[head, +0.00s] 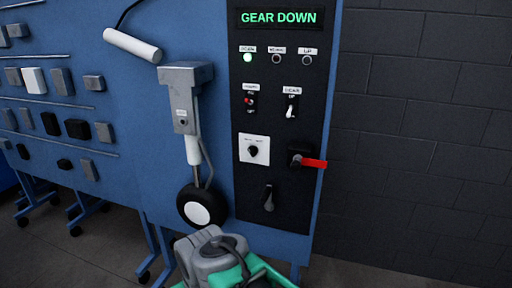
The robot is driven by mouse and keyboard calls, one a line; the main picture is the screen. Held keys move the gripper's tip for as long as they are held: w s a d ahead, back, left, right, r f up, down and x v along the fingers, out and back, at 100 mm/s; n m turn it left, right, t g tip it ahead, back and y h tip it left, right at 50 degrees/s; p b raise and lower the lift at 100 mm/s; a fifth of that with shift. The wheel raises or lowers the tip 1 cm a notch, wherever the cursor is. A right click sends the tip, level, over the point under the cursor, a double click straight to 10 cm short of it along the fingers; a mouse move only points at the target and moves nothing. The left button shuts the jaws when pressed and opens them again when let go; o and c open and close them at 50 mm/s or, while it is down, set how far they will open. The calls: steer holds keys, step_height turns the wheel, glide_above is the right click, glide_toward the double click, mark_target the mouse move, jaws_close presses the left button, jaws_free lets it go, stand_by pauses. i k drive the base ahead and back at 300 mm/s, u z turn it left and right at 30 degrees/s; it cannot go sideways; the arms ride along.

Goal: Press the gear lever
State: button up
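A black control panel (275,185) is fixed upright on the right part of a blue board. Its display (279,18) reads "GEAR DOWN" in green. A small white-tipped toggle lever (291,107) sits on its upper right, under a small label that looks like "GEAR". A red handle (314,162) on a black base sticks out to the right below it. A black lever (268,198) hangs near the panel's bottom. The small labels are hard to read, so I cannot be sure which is the gear lever.
A landing-gear leg with a black wheel (202,206) hangs left of the panel. A grey and green object (212,254) with a black hose stands low in front. Blue racks (60,110) with parts fill the left. A dark block wall (420,140) is behind.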

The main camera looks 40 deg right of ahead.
mark_target(290, 107)
steer(key=z, duration=0.65)
steer(key=i, duration=0.3)
steer(key=z, duration=0.7)
